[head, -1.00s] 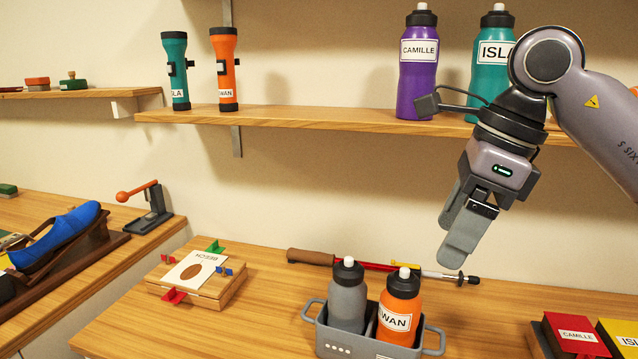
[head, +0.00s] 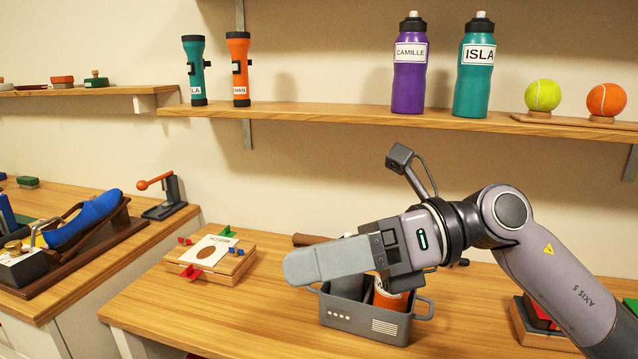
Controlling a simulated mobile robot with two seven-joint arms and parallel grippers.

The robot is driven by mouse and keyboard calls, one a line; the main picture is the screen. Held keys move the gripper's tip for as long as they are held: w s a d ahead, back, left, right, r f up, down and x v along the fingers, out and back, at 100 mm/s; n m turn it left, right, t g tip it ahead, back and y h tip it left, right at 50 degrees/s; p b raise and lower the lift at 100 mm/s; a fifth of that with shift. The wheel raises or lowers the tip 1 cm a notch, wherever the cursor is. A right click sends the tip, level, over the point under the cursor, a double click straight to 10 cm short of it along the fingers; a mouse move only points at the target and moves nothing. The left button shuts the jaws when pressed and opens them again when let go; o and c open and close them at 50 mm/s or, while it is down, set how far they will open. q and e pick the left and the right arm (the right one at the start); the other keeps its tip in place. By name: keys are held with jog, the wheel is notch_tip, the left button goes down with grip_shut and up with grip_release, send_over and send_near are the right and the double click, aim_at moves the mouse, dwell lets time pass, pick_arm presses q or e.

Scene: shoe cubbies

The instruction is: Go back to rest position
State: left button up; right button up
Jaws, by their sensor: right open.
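My right gripper (head: 330,262) is in the head view, coming in from the right with its fingers pointing left. It is in front of a grey caddy (head: 365,322) on the table and covers much of it. I see nothing held in it. An orange bottle (head: 390,298) stands in the caddy, mostly hidden behind the gripper. My left gripper is not in view.
The shelf (head: 330,117) above holds two flashlights, a purple bottle (head: 409,70), a teal bottle (head: 473,72) and two balls. A board with a card (head: 209,252) lies left on the table. A blue shoe (head: 85,220) is further left. The table's front left is bare.

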jog(key=w+d+r+m+t+y, duration=0.1)
jog(key=w+d+m+t+y, duration=0.15)
jog(key=m+t, duration=0.75)
jog(key=w+d+r+m+t+y, duration=0.1)
jog(key=w+d+m+t+y, duration=0.2)
jog(key=m+t, duration=0.7)
jog(key=w+d+f+m+t+h, duration=0.3)
jog(key=d+f+m+h, duration=0.9)
jog(key=m+h, duration=0.65)
jog(key=s+d+f+m+g+h, duration=0.25)
jog(key=s+f+g, duration=0.2)
jog(key=f, duration=0.45)
jog(key=s+d+f+m+g+h, duration=0.15)
jog(key=s+f+m+g, duration=0.3)
jog(key=f, duration=0.55)
jog(key=s+d+f+m+g+y, duration=0.1)
jog(key=s+f+g, duration=0.3)
jog(key=s, duration=0.4)
jog(key=s+d+f+m+g, duration=0.1)
jog(key=s+f+g, duration=0.35)
jog(key=s, duration=0.45)
jog(key=w+a+f+t+y+p, duration=0.2)
jog(key=w+a+t+p, duration=0.1)
jog(key=w+t+p, duration=0.4)
jog(key=shift+f, duration=0.25)
jog(key=shift+t, duration=0.25)
